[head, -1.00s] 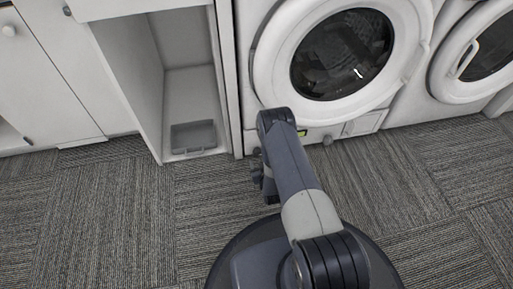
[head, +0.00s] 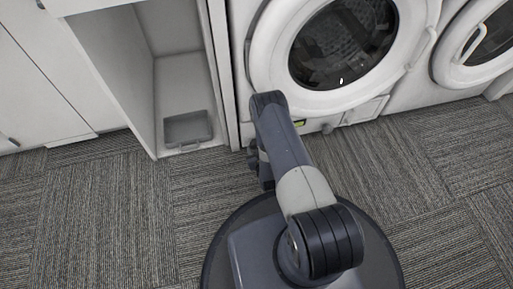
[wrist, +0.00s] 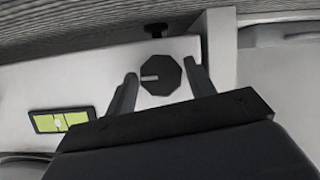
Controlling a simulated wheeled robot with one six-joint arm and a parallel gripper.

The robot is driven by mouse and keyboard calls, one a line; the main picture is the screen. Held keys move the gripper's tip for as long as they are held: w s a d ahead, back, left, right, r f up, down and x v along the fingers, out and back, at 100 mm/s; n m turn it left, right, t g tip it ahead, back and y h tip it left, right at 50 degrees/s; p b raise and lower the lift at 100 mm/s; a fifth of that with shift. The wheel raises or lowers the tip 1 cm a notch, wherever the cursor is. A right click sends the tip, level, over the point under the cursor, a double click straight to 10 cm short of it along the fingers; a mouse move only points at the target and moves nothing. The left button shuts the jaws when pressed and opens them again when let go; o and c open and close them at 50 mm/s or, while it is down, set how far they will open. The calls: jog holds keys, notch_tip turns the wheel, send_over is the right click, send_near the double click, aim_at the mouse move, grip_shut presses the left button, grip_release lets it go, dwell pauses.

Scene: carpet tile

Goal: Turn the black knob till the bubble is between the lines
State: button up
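The black knob (wrist: 162,80) is eight-sided, with a pale mark pointing to the left in the wrist view. My gripper (wrist: 160,70) is open, one finger on each side of the knob, with gaps showing between fingers and knob. The level window (wrist: 62,121) is yellow-green in a black frame, left of the knob in the wrist view. A small pale bubble shows near its middle, but its exact place against the thin lines is too small to tell. The level also shows as a green spot in the head view (head: 299,123). My arm hides the knob there.
The washing machine (head: 270,75) stands ahead, with a second machine (head: 460,75) to its right. An open cabinet bay with a grey tray (head: 187,130) is at left. A black fitting (wrist: 156,30) sits beyond the knob. The carpet (head: 110,210) is clear.

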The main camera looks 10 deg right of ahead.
jog(key=c, duration=0.7)
jog(key=shift+o, duration=0.2)
jog(key=m+y, duration=0.1)
jog(key=m, duration=0.1)
jog(key=shift+d+m+y, duration=0.1)
jog(key=shift+m+y, duration=0.2)
jog(key=m+y, duration=0.2)
jog(key=m, duration=0.1)
jog(key=shift+d+f+t, duration=0.1)
jog(key=shift+t, duration=0.2)
jog(key=m+y, duration=0.1)
jog(key=m, duration=0.1)
jog(key=shift+f+m+t+y, duration=0.1)
jog(key=shift+m+t+y, duration=0.2)
jog(key=shift+m+t, duration=0.1)
jog(key=m+t+y, duration=0.1)
jog(key=m, duration=0.2)
jog(key=shift+m, duration=0.4)
